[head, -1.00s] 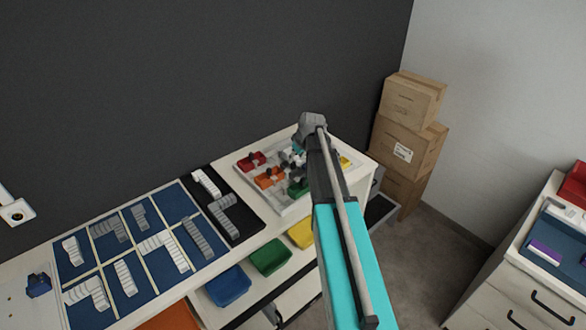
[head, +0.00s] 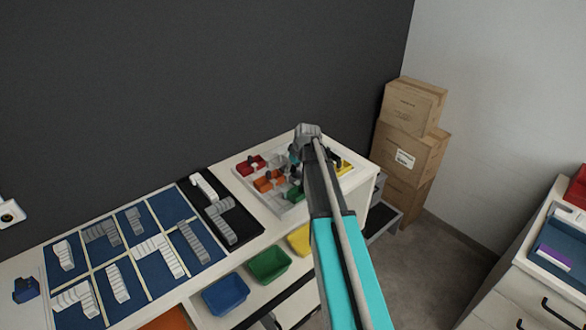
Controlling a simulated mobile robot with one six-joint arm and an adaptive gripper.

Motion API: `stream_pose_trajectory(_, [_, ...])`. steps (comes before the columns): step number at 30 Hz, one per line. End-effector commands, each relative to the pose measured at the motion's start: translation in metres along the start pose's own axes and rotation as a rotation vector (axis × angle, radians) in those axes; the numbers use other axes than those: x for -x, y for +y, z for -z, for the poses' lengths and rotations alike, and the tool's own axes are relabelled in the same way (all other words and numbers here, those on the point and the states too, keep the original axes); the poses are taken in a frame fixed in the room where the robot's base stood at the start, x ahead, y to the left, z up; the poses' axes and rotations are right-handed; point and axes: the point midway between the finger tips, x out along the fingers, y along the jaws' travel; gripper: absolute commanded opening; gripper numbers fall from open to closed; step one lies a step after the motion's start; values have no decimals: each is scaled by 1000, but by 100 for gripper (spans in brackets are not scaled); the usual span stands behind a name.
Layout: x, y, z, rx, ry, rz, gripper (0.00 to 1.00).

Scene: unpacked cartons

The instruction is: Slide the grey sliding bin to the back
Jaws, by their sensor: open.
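My arm reaches up through the middle of the head view, with its far joint over the right end of the counter (head: 262,228). My gripper is not clearly visible; it is hidden behind the arm. A grey tray-like bin with a dark inside (head: 384,222) shows low at the counter's right end, just right of my arm. Its left part is hidden. I cannot tell for sure that it is the grey sliding bin. No contact between my gripper and a bin is visible.
Blue (head: 225,295), green (head: 268,264) and yellow (head: 299,239) bins sit below the counter top. A pale tray with coloured knobbed pieces lies beside my arm. Stacked cartons (head: 408,150) stand at the back right. A drawer cabinet (head: 535,305) is at right, with open floor between.

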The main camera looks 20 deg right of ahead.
Motion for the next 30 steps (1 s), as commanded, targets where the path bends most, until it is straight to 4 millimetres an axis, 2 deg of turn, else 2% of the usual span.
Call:
stream_pose_trajectory(4, [0,0,0,0,0,0,55])
stream_pose_trajectory(13, [0,0,0,0,0,0,0])
stream_pose_trajectory(23, [-1,0,2,0,0,0,0])
stream_pose_trajectory(26, [-4,1,10,0,0,0,0])
stream_pose_trajectory(30, [-13,2,32,2,0,0,0])
